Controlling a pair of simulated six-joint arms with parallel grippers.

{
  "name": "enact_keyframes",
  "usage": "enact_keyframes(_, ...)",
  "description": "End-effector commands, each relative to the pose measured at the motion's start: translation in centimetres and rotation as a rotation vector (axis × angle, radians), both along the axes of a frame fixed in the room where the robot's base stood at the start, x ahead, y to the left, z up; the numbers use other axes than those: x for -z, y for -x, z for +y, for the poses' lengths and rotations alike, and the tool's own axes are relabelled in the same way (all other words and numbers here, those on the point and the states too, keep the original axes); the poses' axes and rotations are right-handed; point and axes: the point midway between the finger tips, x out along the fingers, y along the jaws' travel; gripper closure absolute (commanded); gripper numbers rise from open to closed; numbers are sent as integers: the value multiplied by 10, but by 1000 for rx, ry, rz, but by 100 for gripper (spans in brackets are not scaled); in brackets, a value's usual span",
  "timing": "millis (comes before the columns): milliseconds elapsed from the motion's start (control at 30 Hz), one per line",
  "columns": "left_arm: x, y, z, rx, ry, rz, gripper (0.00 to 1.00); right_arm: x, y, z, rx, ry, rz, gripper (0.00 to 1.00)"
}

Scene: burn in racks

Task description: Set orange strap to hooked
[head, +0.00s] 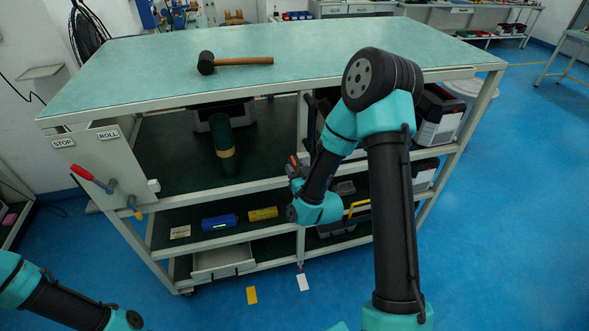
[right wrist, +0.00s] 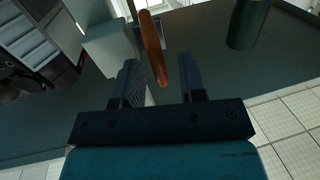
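The orange strap (right wrist: 152,48) hangs as a tapered orange-brown strip in the right wrist view. Its lower end reaches the gap between the fingers of my right gripper (right wrist: 158,80). The fingers are apart, with visible space on both sides of the strap. In the head view, my right gripper (head: 298,172) is at the middle post of the bench, partly hidden by my own wrist. A small orange bit there may be the strap. Any hook is not clear in either view. My left gripper is out of view; only part of that arm shows at lower left.
The bench top (head: 330,50) holds a black mallet (head: 207,63). A green cylinder (head: 222,140) stands on the shelf below. Blue (head: 219,222) and yellow (head: 263,214) items lie on the lower shelf. A red-handled crank (head: 82,172) sticks out at left. Grey cases fill the right side.

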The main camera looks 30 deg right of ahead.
Motion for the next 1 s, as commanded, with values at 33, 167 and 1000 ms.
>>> enact_keyframes(33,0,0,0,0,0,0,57,0,0,0,0,0,0,62)
enact_keyframes(167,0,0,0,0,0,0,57,0,0,0,-1,0,0,75)
enact_keyframes(1000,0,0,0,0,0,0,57,0,-2,8,-6,1,0,100)
